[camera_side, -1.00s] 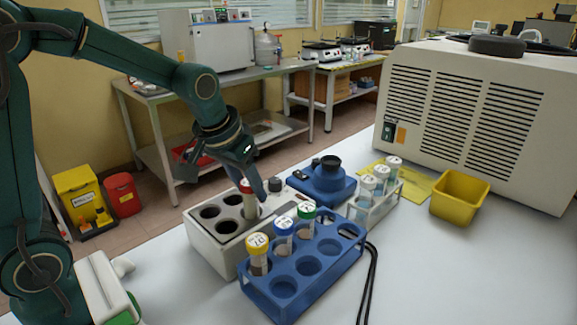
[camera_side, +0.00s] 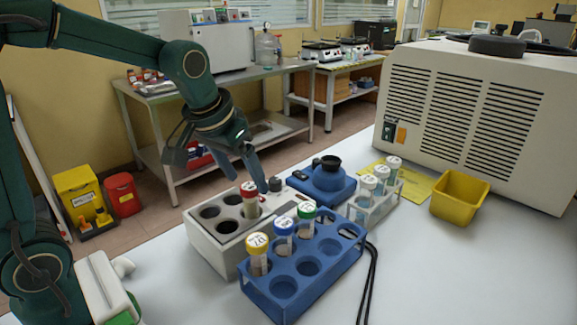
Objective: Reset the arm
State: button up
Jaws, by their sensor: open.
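My gripper (camera_side: 221,172) is open and empty, with its fingers pointing down, a little above and to the left of the red-capped tube. The red-capped tube (camera_side: 250,203) stands upright in a hole of the white block (camera_side: 212,245), whose other visible holes look empty. One finger tip hangs close beside the red cap; I cannot tell whether it touches. My green arm reaches in from the left.
A blue rack (camera_side: 318,277) in front holds tubes with yellow, blue and green caps. Behind are a blue round-topped device (camera_side: 325,182), a small rack (camera_side: 376,208) of white-capped tubes, a yellow bin (camera_side: 459,196) and a large vented machine (camera_side: 470,115).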

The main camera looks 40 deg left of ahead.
jog(key=s+d+r+m+t, duration=0.1)
jog(key=s+d+r+t, duration=0.15)
jog(key=s+r, duration=0.3)
jog(key=s+d+f, duration=0.1)
jog(key=s+f, duration=0.1)
jog(key=s, duration=0.2)
jog(key=s+d+f+m+g, duration=0.1)
jog(key=s+f, duration=0.1)
jog(key=s, duration=0.2)
jog(key=shift+s+f+h, duration=0.25)
jog(key=shift+s+h, duration=0.1)
jog(key=shift+h, duration=0.05)
jog(key=shift+g, duration=0.25)
dwell(0.3)
